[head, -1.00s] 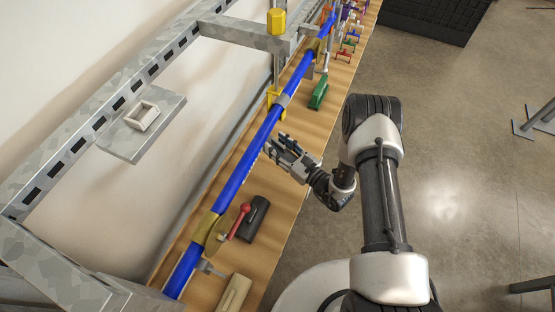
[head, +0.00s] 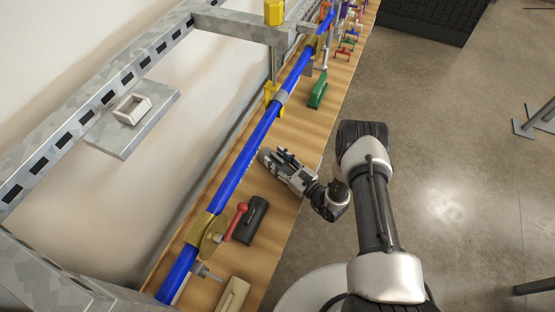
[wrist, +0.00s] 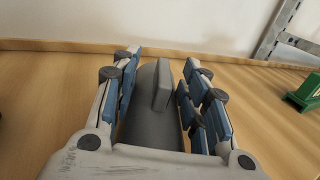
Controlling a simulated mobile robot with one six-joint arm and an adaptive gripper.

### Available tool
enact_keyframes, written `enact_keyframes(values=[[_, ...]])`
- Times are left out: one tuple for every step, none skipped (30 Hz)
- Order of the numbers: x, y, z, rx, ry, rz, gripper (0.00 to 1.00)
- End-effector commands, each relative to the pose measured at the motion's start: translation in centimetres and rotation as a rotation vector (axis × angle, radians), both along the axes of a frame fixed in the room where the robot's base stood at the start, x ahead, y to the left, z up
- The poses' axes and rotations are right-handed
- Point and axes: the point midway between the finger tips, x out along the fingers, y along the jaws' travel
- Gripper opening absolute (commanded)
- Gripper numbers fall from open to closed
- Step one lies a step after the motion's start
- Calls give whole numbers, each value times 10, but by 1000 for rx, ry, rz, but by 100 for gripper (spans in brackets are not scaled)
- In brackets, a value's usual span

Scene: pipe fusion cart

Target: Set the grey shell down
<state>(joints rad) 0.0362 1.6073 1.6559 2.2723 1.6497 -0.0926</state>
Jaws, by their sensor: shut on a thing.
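The grey shell (wrist: 146,118) is a rounded half-cylinder with a raised ridge on top. It lies between the blue-padded fingers of my gripper (wrist: 158,95) in the wrist view, and the gripper is shut on it. In the head view my gripper (head: 276,159) is low over the wooden bench (head: 288,195), just right of the blue pipe (head: 238,165). The shell is small there and mostly hidden by the fingers. I cannot tell whether its underside touches the bench.
A black shell (head: 256,212), a red-knobbed lever (head: 236,220) and a beige shell (head: 233,297) lie toward the front. A green piece (head: 318,90) stands farther back. A small white tray (head: 132,108) sits on a grey plate at left. Bench around the gripper is clear.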

Motion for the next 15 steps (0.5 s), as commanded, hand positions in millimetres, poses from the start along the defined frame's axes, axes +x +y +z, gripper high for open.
enact_keyframes(values=[[0, 0, -1, -1, 1, 0, 43], [0, 0, -1, -1, 1, 0, 45], [0, 0, -1, -1, 1, 0, 47], [0, 0, -1, -1, 1, 0, 49], [0, 0, -1, -1, 1, 0, 51], [0, 0, -1, -1, 2, 0, 54], [0, 0, -1, -1, 2, 0, 56], [0, 0, -1, -1, 2, 0, 58], [0, 0, -1, -1, 2, 0, 61], [0, 0, -1, 0, 1, 0, 61], [0, 0, -1, 0, 1, 0, 61], [0, 0, -1, -1, 1, 0, 61], [0, 0, -1, -1, 1, 0, 61], [0, 0, -1, -1, 1, 0, 61], [0, 0, -1, -1, 1, 0, 61]])
